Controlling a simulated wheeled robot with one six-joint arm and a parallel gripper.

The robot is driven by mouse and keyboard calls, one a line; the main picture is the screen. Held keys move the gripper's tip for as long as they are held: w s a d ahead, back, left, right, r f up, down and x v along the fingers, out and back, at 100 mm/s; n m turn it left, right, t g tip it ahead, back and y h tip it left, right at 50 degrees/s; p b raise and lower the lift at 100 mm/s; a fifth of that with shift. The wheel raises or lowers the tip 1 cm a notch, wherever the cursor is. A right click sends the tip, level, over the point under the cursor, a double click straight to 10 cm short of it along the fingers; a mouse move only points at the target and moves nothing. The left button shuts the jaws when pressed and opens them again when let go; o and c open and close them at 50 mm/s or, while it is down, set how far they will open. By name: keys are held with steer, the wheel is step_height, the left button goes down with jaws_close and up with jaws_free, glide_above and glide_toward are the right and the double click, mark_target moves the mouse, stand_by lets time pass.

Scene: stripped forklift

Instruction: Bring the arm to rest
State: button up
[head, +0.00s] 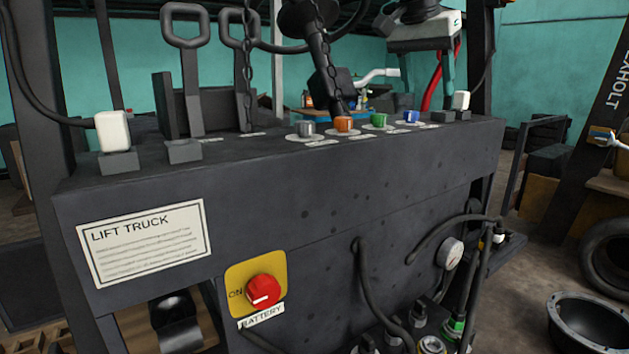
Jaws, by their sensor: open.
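My gripper (427,80) hangs at the upper right in the head view, with a pale and black body and two dark fingers pointing down. Much of my arm is cut off by the top of the picture.
The panel top carries grey, orange (344,124) and green knobs, two loop-handled levers (186,60) and hanging chains (247,70). A red battery switch (263,291) and hoses are on the front. A black bowl (592,322) and tyre (608,258) lie at right.

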steer(key=s+d+f+n+y, duration=0.1)
steer(key=s+d+f+n, duration=0.2)
steer(key=s+f, duration=1.1)
steer(key=s+d+f+n+g+y, duration=0.1)
steer(key=s+f+n, duration=0.4)
steer(key=s+f, duration=0.9)
steer(key=s+d+y, duration=0.1)
steer(key=s+d, duration=0.1)
steer(key=s, duration=0.2)
steer(key=shift+s+d+f+n, duration=0.25)
steer(key=shift+d+f+n, duration=0.05)
steer(key=shift+f+n, duration=0.1)
